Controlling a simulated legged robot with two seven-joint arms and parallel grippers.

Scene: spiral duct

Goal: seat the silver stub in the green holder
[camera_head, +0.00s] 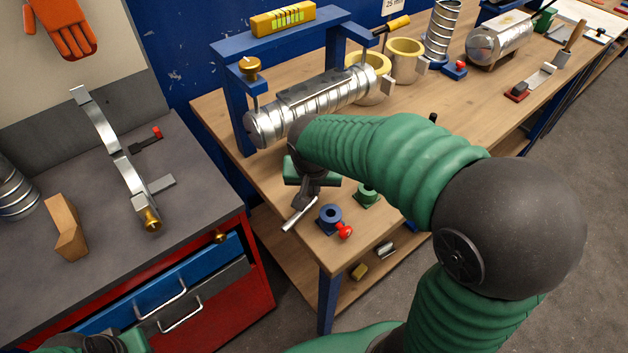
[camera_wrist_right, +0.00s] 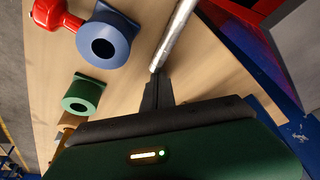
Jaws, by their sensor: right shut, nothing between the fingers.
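The silver stub (camera_head: 299,214) is a thin bright rod near the left edge of the wooden bench. In the right wrist view it (camera_wrist_right: 176,35) runs up and away from just past my fingertips. My right gripper (camera_head: 304,202) is low over the bench beside the stub. Its dark fingers (camera_wrist_right: 156,88) are shut with nothing between them; whether they touch the stub I cannot tell. The green holder (camera_head: 368,195) is a short round socket on the bench, right of the gripper. Its dark hole shows empty in the right wrist view (camera_wrist_right: 82,95). Only part of my left gripper (camera_head: 125,343) shows, its fingers hidden.
A blue holder (camera_head: 331,217) with a red knob (camera_head: 345,231) stands nearer the bench edge than the green one. A spiral duct (camera_head: 318,104) lies behind, under a blue frame (camera_head: 235,102). A grey-topped red cabinet (camera_head: 215,305) stands left, across a gap.

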